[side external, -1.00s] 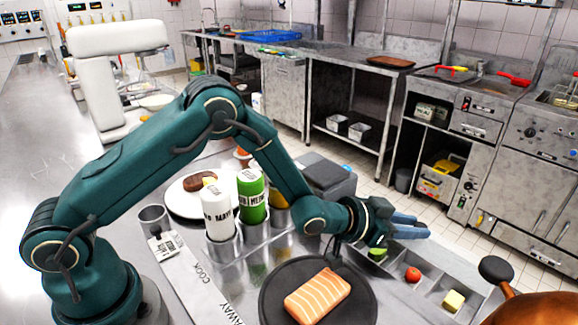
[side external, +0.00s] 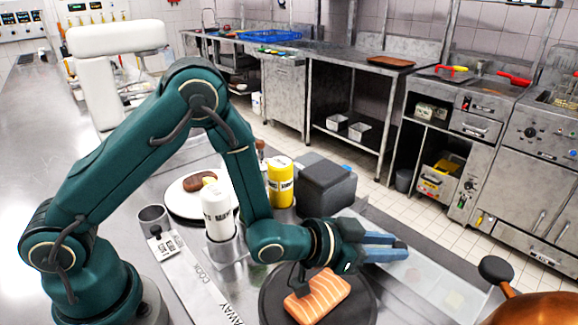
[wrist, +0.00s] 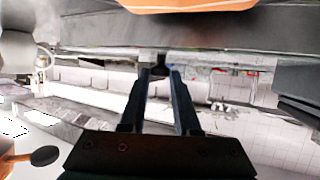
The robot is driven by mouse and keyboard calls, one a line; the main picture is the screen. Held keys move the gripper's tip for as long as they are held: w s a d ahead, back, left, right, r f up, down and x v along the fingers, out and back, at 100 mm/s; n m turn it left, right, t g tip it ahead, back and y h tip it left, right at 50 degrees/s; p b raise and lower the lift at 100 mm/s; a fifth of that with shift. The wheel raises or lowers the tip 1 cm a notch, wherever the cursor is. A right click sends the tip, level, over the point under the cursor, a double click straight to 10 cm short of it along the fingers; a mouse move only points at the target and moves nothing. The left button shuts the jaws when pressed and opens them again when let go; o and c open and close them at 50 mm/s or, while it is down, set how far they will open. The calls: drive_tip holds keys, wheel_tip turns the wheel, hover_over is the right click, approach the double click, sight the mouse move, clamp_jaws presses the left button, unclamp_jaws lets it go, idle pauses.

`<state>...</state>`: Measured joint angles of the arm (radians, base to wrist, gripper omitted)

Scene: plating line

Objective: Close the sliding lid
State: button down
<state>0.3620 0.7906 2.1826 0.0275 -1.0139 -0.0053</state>
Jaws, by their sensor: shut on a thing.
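A long compartment tray lies along the front right of the counter. Its sliding lid (side external: 425,283), a pale see-through panel, lies over the compartments in the side view. The food beneath shows only as faint blurred patches. My gripper (side external: 405,248) reaches over the lid with its blue fingers nearly level. In the wrist view my gripper (wrist: 160,75) has its fingertips close together around a small dark knob (wrist: 161,68), which looks like the lid's handle. The fingers hide the handle in the side view, and I cannot tell whether the lid covers the tray's full length.
A salmon piece (side external: 318,297) lies on a dark round pan (side external: 270,303) just below my wrist. A white bottle (side external: 217,205) and a yellow bottle (side external: 281,180) stand to the left. A dark grey box (side external: 326,186) stands behind. A copper pan (side external: 535,310) is at front right.

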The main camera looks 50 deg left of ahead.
drive_tip(key=shift+s+d+f, duration=0.1)
drive_tip(key=shift+s+d, duration=0.05)
drive_tip(key=shift+s, duration=0.05)
drive_tip(key=c, duration=0.6)
unclamp_jaws()
drive_tip(key=shift+w, duration=0.1)
drive_tip(key=shift+c, duration=0.2)
drive_tip(key=shift+v, duration=2.6)
